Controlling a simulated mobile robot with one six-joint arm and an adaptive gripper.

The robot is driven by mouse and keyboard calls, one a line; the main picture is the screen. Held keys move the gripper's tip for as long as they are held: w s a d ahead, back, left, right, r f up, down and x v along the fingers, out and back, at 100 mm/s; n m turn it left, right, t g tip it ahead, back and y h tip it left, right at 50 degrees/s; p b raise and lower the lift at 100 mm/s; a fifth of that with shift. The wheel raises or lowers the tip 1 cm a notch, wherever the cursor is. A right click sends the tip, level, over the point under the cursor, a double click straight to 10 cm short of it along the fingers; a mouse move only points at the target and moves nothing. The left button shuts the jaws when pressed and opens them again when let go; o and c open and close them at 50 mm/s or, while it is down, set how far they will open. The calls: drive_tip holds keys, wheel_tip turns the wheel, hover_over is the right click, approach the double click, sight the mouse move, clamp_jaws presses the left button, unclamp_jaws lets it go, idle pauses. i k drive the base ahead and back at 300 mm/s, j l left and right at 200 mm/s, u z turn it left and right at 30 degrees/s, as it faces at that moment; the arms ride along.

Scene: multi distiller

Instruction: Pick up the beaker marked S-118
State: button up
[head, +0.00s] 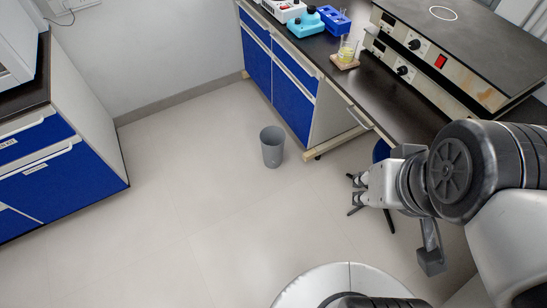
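A glass beaker (347,48) with yellow liquid stands upright on a small brown pad (345,63) on the dark bench top, at the upper middle right. No marking on it can be read at this size. My gripper (351,194) is in the open air over the floor in front of the bench, below the beaker in the picture. Its fingers point left and are apart, with nothing seen between them.
A large heating unit (440,60) with knobs stands right of the beaker. A blue rack (334,20) and a turquoise device (306,23) stand left of it. A grey bin (272,147) stands on the floor by the bench. The middle floor is clear.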

sight(348, 48)
drive_tip(key=z, duration=0.2)
drive_tip(key=i+j+z, duration=1.05)
drive_tip(key=j, duration=0.45)
drive_tip(key=i+j, duration=0.15)
drive_tip(key=j, duration=0.15)
drive_tip(key=i+j, duration=0.15)
drive_tip(key=j, duration=0.15)
drive_tip(key=i+j, duration=0.15)
drive_tip(key=j, duration=0.1)
